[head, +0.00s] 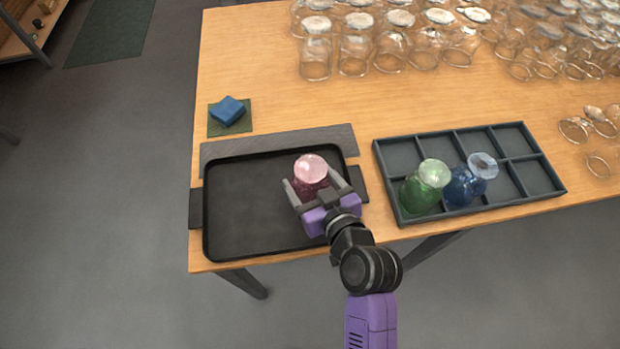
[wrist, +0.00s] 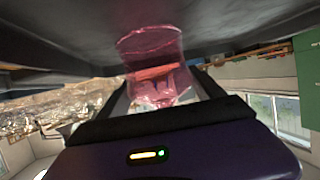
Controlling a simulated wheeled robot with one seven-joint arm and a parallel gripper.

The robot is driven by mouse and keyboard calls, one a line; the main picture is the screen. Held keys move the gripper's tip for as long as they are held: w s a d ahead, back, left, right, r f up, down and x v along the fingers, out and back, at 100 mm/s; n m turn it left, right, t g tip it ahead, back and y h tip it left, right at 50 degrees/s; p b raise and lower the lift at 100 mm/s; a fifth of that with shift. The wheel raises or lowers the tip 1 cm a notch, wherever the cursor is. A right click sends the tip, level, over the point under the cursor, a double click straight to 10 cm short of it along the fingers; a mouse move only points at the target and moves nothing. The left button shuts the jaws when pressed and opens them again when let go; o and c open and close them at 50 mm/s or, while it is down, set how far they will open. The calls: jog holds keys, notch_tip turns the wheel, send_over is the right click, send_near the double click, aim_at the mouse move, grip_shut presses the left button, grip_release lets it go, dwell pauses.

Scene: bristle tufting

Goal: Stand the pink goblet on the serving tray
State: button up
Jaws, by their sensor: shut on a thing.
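The pink goblet (head: 311,169) is upright over the right part of the black serving tray (head: 245,205), its pale round end facing up. My gripper (head: 309,178) is shut on it, with one finger on each side. In the wrist view the goblet (wrist: 151,50) shows between the fingers (wrist: 163,88), with the dark tray surface (wrist: 240,22) close by it. I cannot tell whether the goblet touches the tray. Its lower part is partly hidden by my gripper in the head view.
A divided dark crate (head: 393,187) to the right holds a green glass (head: 424,187) and a blue glass (head: 462,187). A blue block (head: 228,110) lies on a green mat behind the tray. Many clear glasses (head: 355,48) stand along the back. The tray's left part is bare.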

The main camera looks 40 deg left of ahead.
jog(key=o, duration=1.7)
jog(key=shift+r, duration=0.15)
jog(key=v, duration=1.2)
jog(key=s+d+f+m+t+h, duration=0.2)
jog(key=d+f+m+t+h, duration=0.15)
jog(key=d, duration=0.65)
jog(key=s+d+f+m+t+h, duration=0.2)
jog(key=d+m+t+h, duration=0.15)
jog(key=d, duration=0.75)
jog(key=s+d+r+m+h, duration=0.1)
jog(key=s+d+r+m, duration=0.1)
jog(key=s+d+r, duration=0.1)
jog(key=s+d+r+m+t+h, duration=0.1)
jog(key=s+d+r+m+h, duration=0.1)
jog(key=s, duration=0.4)
jog(key=s+d+r+m+t+h, duration=0.1)
jog(key=s+d+r+h, duration=0.1)
jog(key=s+d+r, duration=0.2)
jog(key=shift+s+d+r+m, duration=0.2)
jog(key=shift+s+d, duration=0.1)
jog(key=shift+d, duration=0.35)
jog(key=shift+s+d+r+m, duration=0.1)
jog(key=shift+s+d+m, duration=0.2)
jog(key=shift+d, duration=0.4)
